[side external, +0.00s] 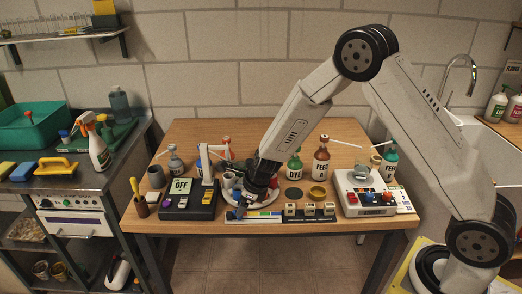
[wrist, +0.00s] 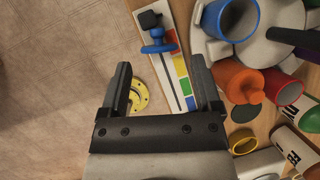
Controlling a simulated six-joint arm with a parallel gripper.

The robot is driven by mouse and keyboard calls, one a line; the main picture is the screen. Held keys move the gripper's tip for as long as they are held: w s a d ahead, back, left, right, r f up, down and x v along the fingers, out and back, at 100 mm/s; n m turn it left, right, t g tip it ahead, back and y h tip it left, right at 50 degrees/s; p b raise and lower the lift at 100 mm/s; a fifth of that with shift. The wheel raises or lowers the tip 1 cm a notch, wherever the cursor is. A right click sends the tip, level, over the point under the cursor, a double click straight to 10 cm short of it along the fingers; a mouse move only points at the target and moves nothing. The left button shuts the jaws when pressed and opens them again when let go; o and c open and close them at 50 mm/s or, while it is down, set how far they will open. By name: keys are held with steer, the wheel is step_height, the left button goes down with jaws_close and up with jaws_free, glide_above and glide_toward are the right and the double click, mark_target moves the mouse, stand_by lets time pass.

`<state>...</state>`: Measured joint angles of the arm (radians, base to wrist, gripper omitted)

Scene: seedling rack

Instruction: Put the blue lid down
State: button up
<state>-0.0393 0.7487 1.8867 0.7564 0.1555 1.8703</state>
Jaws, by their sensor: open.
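In the side view a small blue shape, likely this lid (side external: 237,213), shows at the left end of the strip (side external: 262,214) near the table's front edge. My gripper (wrist: 160,76) is open, with nothing between its fingers. The lid is ahead of the fingertips and apart from them. In the side view my gripper (side external: 240,201) is low over the table and its fingers are hard to make out.
A white round holder with a blue cup (wrist: 231,18), an orange cup (wrist: 238,80) and a red cup (wrist: 284,88) is close to the right finger. A black box (side external: 188,205) stands left, a white box (side external: 364,196) right. Bottles stand behind; the floor lies past the front edge.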

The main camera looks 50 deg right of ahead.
steer(key=shift+x, duration=2.5)
jaws_close()
steer(key=shift+r, duration=0.15)
steer(key=shift+r, duration=1.45)
steer(key=s+r, duration=0.9)
steer(key=s, duration=0.5)
steer(key=shift+d+r, duration=0.4)
steer(key=shift+d, duration=0.05)
